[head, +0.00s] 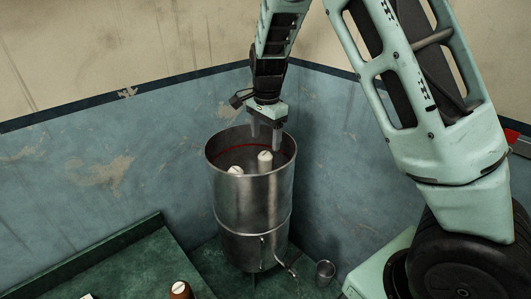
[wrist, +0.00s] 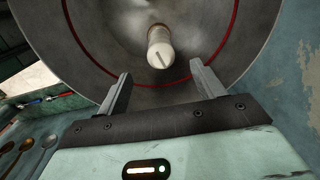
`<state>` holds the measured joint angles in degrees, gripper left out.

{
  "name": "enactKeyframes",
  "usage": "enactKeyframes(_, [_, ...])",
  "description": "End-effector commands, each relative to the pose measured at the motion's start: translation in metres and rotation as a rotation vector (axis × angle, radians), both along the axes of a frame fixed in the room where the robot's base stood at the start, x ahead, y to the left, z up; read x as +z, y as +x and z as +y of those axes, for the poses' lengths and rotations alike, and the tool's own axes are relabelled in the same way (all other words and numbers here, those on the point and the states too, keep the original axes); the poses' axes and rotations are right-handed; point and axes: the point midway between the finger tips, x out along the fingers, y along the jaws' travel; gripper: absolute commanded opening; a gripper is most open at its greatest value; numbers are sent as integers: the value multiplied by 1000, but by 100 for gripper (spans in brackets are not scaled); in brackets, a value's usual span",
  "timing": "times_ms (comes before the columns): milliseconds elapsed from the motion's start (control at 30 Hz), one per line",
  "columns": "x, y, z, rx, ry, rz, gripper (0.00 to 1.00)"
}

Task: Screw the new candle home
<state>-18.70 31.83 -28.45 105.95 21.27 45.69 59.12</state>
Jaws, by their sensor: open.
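A tall metal vessel (head: 250,215) stands open at the top, with a red line around its inside wall. Two pale candles show inside it in the head view, a left one (head: 235,170) and a right one (head: 265,161). I cannot tell which is the new one. My gripper (head: 265,138) points down into the vessel's mouth, close to the right candle. In the wrist view one candle (wrist: 160,47) with a slotted end lies just beyond my open fingertips (wrist: 160,70), roughly centred between them and not gripped.
The vessel's wall surrounds my fingers closely. A tap (head: 286,265) sticks out low on its front, with a small metal cup (head: 326,271) to the right. Spoons (wrist: 27,147) lie at the left in the wrist view.

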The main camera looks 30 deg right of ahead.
Motion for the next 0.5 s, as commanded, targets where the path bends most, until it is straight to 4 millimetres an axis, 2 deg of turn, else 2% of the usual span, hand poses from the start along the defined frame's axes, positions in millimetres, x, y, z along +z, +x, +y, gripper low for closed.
enactKeyframes(200, [-40,0,0,-3,-1,5,68])
enactKeyframes(500, [-71,2,0,-1,1,0,68])
